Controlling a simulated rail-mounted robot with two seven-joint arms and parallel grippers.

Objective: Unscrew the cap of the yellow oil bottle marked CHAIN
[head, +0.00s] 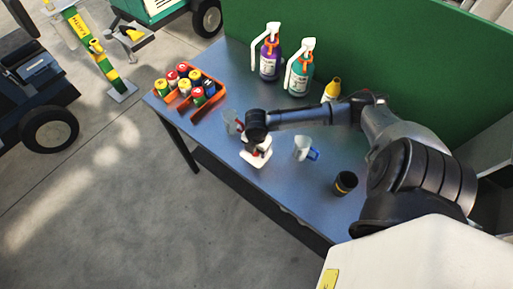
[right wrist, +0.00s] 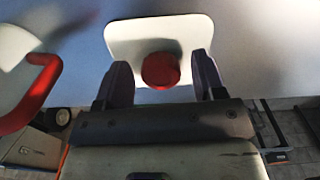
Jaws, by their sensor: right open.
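A yellow bottle (head: 332,89) stands upright at the back of the table, partly hidden behind my right arm. I cannot read any marking on it. Several small bottles with red, yellow and dark colours stand in an orange crate (head: 187,104) at the far left of the table; their labels are too small to read. My right gripper (right wrist: 160,66) is open, its fingers pointing down on either side of a red cap (right wrist: 161,70) on a white container (right wrist: 125,38). In the head view the white container (head: 257,156) shows beneath my right wrist. My left gripper is not in view.
Purple (head: 269,62) and teal (head: 299,76) pump bottles stand by the green back panel (head: 400,75). A clear jug (head: 229,119) stands beside my wrist, a jug with a blue handle (head: 303,147) to its right, and a black cup (head: 345,184) nearer. The front left tabletop is clear.

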